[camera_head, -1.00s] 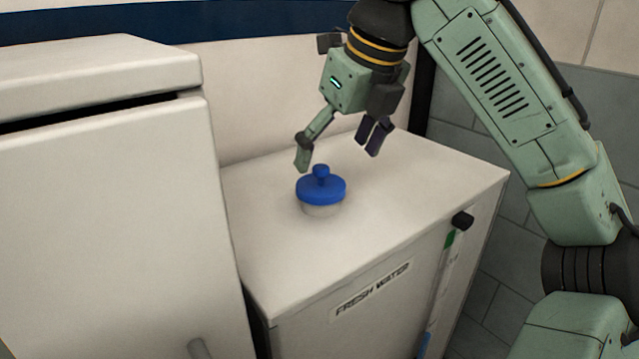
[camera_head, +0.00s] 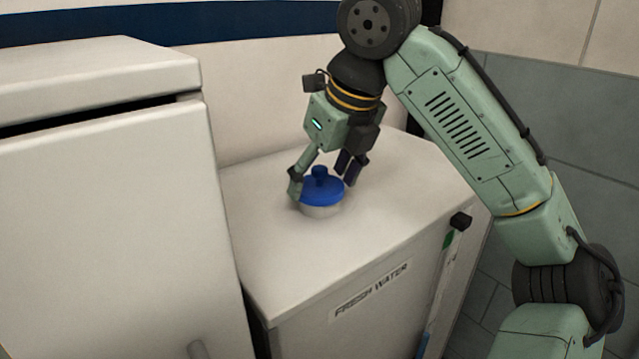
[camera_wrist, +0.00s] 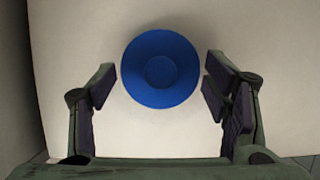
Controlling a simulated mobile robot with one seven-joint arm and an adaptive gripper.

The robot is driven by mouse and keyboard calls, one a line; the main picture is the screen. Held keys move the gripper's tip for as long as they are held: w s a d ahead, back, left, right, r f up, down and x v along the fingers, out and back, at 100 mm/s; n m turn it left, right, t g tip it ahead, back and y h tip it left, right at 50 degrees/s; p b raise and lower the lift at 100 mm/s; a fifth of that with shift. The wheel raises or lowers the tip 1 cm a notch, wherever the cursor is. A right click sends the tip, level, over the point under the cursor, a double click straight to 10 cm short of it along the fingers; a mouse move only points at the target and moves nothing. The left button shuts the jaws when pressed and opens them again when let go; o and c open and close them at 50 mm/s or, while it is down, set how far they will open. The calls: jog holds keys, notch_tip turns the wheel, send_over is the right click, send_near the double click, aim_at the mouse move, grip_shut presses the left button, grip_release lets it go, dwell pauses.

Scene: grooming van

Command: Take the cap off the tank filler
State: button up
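The blue cap (camera_head: 322,190) with a small round knob sits on the pale filler neck (camera_head: 320,211) on top of the white fresh water tank (camera_head: 270,262). My gripper (camera_head: 322,184) is open and lowered around the cap, with one finger at its left and the other at its right and behind. In the wrist view the round cap (camera_wrist: 160,69) lies between and slightly beyond the open fingertips (camera_wrist: 159,76). The filler neck is hidden under the cap in that view.
A tall white cabinet (camera_head: 110,220) stands close at the left of the tank. A level tube with a black top (camera_head: 460,221) runs down the tank's front right. The wall is behind; the tank top around the cap is clear.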

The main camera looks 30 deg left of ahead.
jog(key=c, duration=0.5)
jog(key=shift+r, duration=0.15)
